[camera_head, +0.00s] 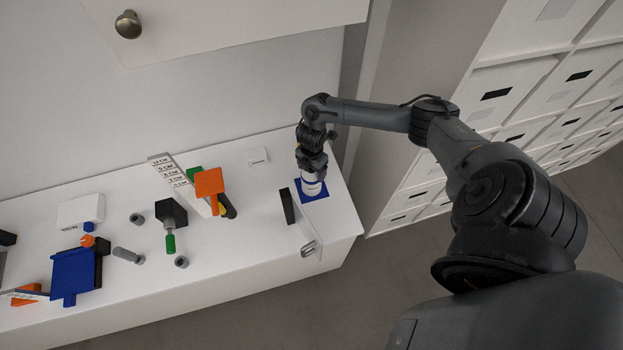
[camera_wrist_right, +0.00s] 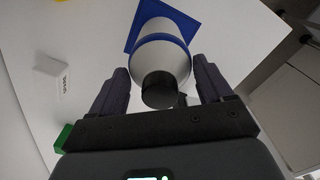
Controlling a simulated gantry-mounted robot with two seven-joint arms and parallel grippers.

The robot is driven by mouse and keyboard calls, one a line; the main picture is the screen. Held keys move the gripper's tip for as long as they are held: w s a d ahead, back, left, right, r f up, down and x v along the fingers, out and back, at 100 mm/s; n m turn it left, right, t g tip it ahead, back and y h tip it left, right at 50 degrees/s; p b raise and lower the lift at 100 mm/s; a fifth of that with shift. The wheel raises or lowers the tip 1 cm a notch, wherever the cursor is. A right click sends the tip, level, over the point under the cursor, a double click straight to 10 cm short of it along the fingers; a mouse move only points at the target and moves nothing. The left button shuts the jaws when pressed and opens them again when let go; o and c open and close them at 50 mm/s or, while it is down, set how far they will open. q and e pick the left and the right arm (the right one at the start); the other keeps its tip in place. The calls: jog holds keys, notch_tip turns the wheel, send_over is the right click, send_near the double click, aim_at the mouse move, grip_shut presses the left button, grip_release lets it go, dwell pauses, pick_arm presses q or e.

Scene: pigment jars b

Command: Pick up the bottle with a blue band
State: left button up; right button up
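The bottle with a blue band (camera_head: 312,188) is white and stands upright on a blue square mat (camera_head: 321,194) at the right end of the white counter. In the right wrist view the bottle (camera_wrist_right: 163,59) shows its blue band and dark cap, with the mat (camera_wrist_right: 134,36) behind it. My right gripper (camera_head: 311,176) is over the bottle from above, its fingers (camera_wrist_right: 161,78) on either side of it. I cannot tell whether the fingers press on the bottle or stand just clear. My left gripper is not in view.
A small white card (camera_head: 258,156) lies behind.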

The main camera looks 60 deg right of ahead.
jog(key=c, duration=0.6)
jog(key=shift+r, duration=0.15)
